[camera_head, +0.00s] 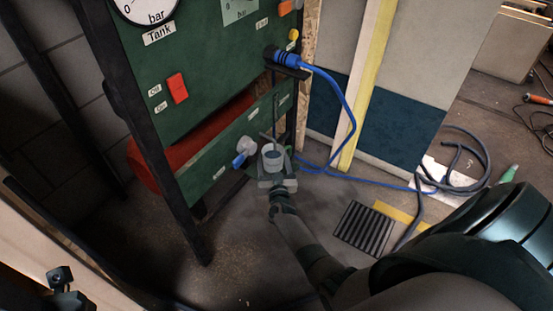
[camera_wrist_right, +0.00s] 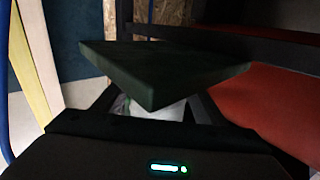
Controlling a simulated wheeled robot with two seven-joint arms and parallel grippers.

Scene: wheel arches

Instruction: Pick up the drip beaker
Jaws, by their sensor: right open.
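The drip beaker (camera_head: 272,158), a small pale, translucent cup, stands upright low beside the green panel's lower right corner. My right gripper (camera_head: 275,168) reaches up to it from below in the head view. It is open, with its jaws at the beaker; I cannot tell whether they touch it. In the right wrist view, a pale patch that seems to be the beaker (camera_wrist_right: 168,112) shows below a dark green plate edge, which hides most of it. My left gripper is not clearly visible.
The green panel (camera_head: 205,58) on a black frame rises close to the left of my right gripper. A white fitting with a blue end (camera_head: 243,150) sits beside the beaker. A blue hose (camera_head: 352,105) hangs at right. A black grate (camera_head: 362,229) lies on the floor.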

